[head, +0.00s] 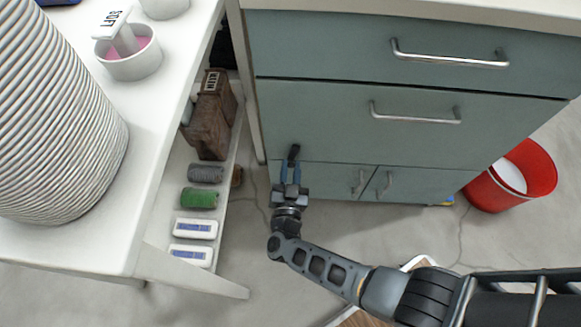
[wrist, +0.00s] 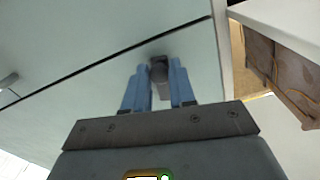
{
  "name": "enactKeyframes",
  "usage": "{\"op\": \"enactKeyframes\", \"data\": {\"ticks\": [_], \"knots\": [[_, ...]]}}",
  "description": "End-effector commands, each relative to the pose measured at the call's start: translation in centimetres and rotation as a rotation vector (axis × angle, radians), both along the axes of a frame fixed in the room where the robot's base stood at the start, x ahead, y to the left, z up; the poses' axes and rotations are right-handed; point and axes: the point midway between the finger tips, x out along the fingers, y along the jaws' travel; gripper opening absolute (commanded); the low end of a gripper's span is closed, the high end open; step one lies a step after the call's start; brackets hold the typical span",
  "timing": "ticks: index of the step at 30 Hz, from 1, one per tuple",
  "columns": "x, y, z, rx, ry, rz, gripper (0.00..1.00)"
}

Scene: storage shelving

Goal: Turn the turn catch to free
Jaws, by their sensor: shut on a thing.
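The turn catch (head: 294,152) is a small dark lever on the front of the grey-green cabinet, near the left edge where the lower drawer meets the doors below. In the wrist view my gripper (wrist: 160,82) has a finger on each side of the knob. The catch's base is partly hidden by the fingers.
The cabinet has drawers with bar handles (head: 415,115) and two lower doors (head: 415,186). A white table (head: 100,245) with a ribbed stack stands at left, above a shelf with spools (head: 200,198). A red bin (head: 540,170) stands at right.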

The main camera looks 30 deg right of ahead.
Motion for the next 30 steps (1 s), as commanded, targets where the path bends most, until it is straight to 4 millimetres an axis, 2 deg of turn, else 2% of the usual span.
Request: {"op": "enactKeyframes", "data": {"ticks": [12,29,30], "knots": [[0.07,0.02,-0.02,-0.154,0.114,0.001,0.00],[0.04,-0.01,-0.09,-0.176,0.132,0.001,0.00],[0.04,-0.01,-0.08,-0.177,0.131,0.000,0.28]]}}
